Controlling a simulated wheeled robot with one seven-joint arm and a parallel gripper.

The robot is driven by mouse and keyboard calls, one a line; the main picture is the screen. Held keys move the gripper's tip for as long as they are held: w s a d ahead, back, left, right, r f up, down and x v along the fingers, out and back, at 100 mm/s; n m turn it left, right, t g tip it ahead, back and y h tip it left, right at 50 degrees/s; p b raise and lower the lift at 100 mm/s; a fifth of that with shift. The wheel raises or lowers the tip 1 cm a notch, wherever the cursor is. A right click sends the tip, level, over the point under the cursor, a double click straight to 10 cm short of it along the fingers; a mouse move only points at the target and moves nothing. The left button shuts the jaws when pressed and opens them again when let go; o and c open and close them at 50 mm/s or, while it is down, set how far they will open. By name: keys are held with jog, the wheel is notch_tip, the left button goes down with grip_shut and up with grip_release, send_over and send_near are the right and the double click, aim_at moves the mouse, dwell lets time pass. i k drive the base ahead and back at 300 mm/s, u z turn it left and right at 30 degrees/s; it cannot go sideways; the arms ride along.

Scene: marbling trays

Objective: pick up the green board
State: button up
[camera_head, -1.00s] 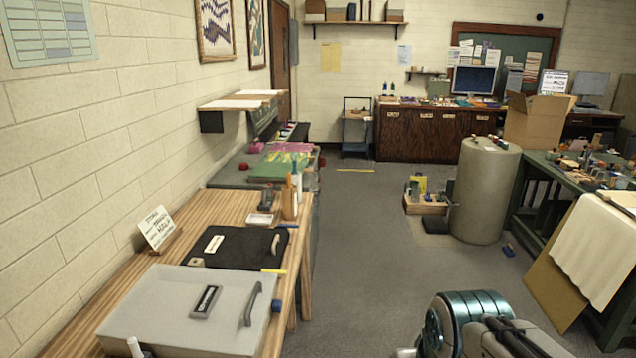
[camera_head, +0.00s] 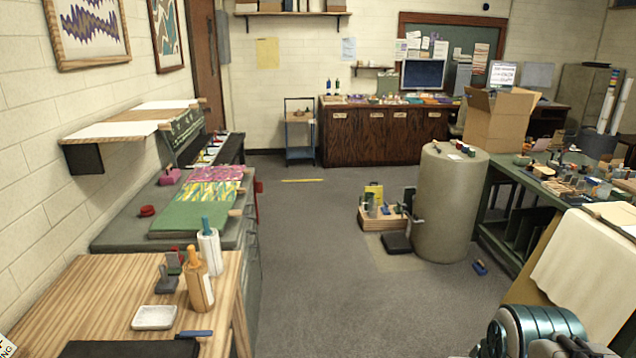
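A flat green board (camera_head: 193,217) lies on the grey-green bench (camera_head: 122,232) along the left wall. Its far part meets a patterned sheet in yellow, green and magenta; I cannot tell whether that sheet is part of it. Nothing is holding the board. Part of my arm shows at the bottom right corner, well away from the board. My gripper is out of view.
A red round object (camera_head: 147,211) sits beside the board. The grey floor (camera_head: 335,290) is clear up to a stone-coloured cylinder (camera_head: 445,205).

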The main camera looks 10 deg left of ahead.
aim_at(179, 216)
jog(key=z, duration=0.05)
jog(key=i, duration=1.6)
jog(key=u, duration=0.65)
jog(key=i, duration=1.55)
jog(key=u, duration=1.05)
jog(key=i, duration=0.7)
jog(key=u, duration=0.2)
